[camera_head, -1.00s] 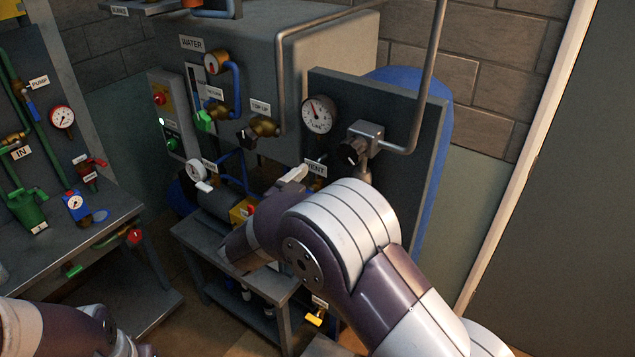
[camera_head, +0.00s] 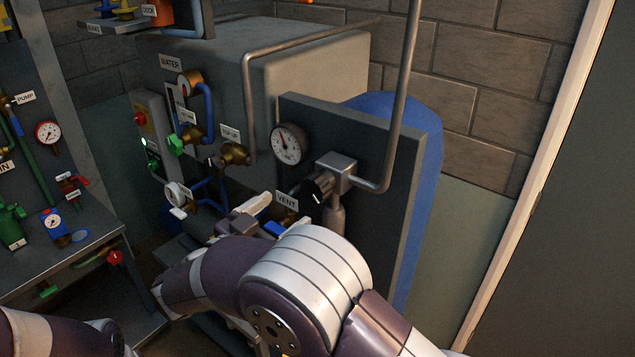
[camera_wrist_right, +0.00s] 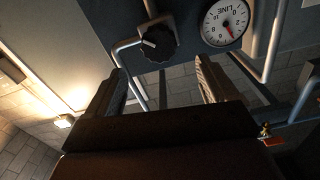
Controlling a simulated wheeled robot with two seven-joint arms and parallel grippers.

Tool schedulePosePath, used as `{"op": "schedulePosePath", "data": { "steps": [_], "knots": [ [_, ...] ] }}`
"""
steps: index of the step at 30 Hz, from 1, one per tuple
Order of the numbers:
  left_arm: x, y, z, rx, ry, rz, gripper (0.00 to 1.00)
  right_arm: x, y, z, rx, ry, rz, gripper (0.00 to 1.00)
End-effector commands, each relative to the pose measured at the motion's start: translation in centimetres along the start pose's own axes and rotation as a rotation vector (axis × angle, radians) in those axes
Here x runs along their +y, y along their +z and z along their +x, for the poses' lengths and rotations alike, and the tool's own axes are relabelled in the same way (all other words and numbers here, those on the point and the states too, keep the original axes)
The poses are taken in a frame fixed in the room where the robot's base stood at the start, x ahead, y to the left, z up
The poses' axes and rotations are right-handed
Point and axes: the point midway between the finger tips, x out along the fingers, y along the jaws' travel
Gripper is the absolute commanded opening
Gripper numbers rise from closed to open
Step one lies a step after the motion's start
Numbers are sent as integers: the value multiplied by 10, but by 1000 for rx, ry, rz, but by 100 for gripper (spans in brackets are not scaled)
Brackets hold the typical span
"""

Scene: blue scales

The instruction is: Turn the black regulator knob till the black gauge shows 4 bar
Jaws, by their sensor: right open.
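The black regulator knob (camera_head: 317,190) sits on a grey valve block on the dark panel, with a pale mark on its face. The black-rimmed gauge (camera_head: 287,143) with a white dial is up and left of it; its needle points up and slightly left, and its numbers are too small to read. In the right wrist view, the knob (camera_wrist_right: 158,40) lies ahead of my right gripper (camera_wrist_right: 163,82), between the lines of its open, empty fingers and apart from them. The gauge (camera_wrist_right: 226,20), marked LINE, appears upside down there. In the head view my right arm largely hides the gripper. My left gripper is out of view.
A bent grey pipe (camera_head: 404,100) runs up from the valve block. The VENT label (camera_head: 286,201) and small fittings lie below left of the knob. A brass valve (camera_head: 234,154) and blue hoses are further left. A door frame (camera_head: 530,170) stands at right.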

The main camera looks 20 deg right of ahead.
Motion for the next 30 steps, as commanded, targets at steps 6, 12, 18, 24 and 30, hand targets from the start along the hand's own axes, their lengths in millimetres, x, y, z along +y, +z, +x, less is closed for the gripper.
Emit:
{"op": "schedulePosePath", "data": {
  "steps": [6, 12, 18, 24, 30],
  "knots": [
    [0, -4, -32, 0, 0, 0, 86, 0, -6, 57, 0, 4, -3, 86],
    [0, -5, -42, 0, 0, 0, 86, 0, -3, 87, 0, 1, 0, 86],
    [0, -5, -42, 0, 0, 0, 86, 0, 0, 93, -1, -1, 0, 86],
    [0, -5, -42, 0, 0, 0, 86, 0, 0, 92, -1, -1, 0, 63],
    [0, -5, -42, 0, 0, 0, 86, 0, 0, 92, -1, 0, -1, 34]
  ]
}}
